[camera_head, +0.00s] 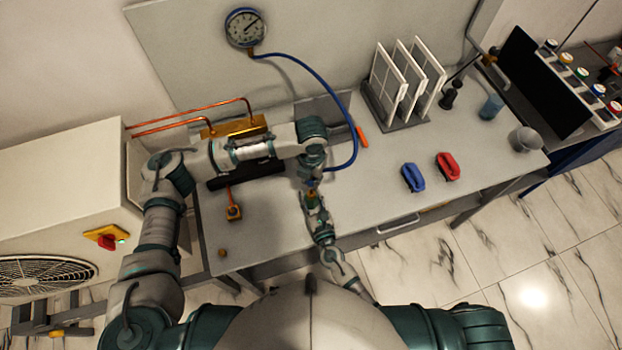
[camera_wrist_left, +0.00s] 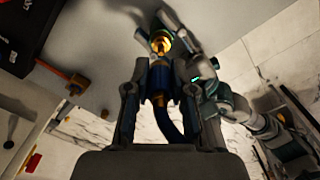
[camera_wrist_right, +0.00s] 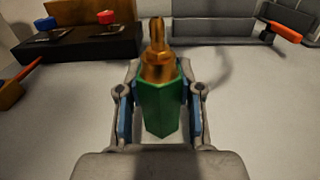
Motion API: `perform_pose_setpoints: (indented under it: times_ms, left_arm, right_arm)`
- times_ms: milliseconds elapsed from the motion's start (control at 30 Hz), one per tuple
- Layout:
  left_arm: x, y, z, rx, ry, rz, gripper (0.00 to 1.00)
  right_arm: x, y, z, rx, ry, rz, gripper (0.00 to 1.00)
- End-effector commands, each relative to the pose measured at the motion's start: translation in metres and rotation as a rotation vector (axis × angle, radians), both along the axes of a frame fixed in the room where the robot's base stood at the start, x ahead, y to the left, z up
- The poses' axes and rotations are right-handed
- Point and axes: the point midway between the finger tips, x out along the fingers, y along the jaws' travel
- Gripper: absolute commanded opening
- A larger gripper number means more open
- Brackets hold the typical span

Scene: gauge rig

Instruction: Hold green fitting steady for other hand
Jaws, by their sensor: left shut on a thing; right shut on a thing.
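The green fitting (camera_wrist_right: 160,108) is a green hex body with a stepped brass tip (camera_wrist_right: 157,55). My right gripper (camera_wrist_right: 160,112) is shut on the green body, brass tip pointing away from the wrist. In the head view my right gripper (camera_head: 312,200) is just below my left gripper (camera_head: 312,176). My left gripper (camera_wrist_left: 160,92) is shut on the end of the blue hose (camera_wrist_left: 168,122). In the left wrist view brass and a green rim (camera_wrist_left: 160,42) show beyond its fingers. No hose touches the brass tip in the right wrist view.
The blue hose (camera_head: 318,78) runs from the wall gauge (camera_head: 246,27). A brass valve (camera_head: 234,212) and small brass cap (camera_head: 222,253) are at the bench's left. Blue (camera_head: 413,178) and red (camera_head: 447,166) clamps, and a panel rack (camera_head: 402,85), stand right. Bench between is clear.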

Motion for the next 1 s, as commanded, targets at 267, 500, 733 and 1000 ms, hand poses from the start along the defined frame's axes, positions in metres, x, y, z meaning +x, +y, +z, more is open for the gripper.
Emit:
perform_pose_setpoints:
  times_ms: [267, 500, 733, 1000]
  left_arm:
    - [0.0, 0.0, 0.0, 0.0, 0.0, 0.0, 0.0]
    - [0.0, 0.0, 0.0, -0.001, 0.0, -0.001, 0.0]
    - [0.0, 0.0, 0.0, -0.001, 0.0, -0.001, 0.0]
    - [0.0, 0.0, 0.0, -0.001, 0.0, -0.001, 0.0]
  right_arm:
    - [0.0, 0.0, -0.001, 0.0, 0.001, 0.001, 0.63]
    - [0.0, 0.0, 0.0, 0.0, 0.0, 0.001, 0.65]
    - [-0.015, -0.005, -0.001, -0.002, 0.002, 0.002, 0.65]
    - [-0.071, -0.023, -0.002, -0.004, 0.003, 0.003, 0.65]
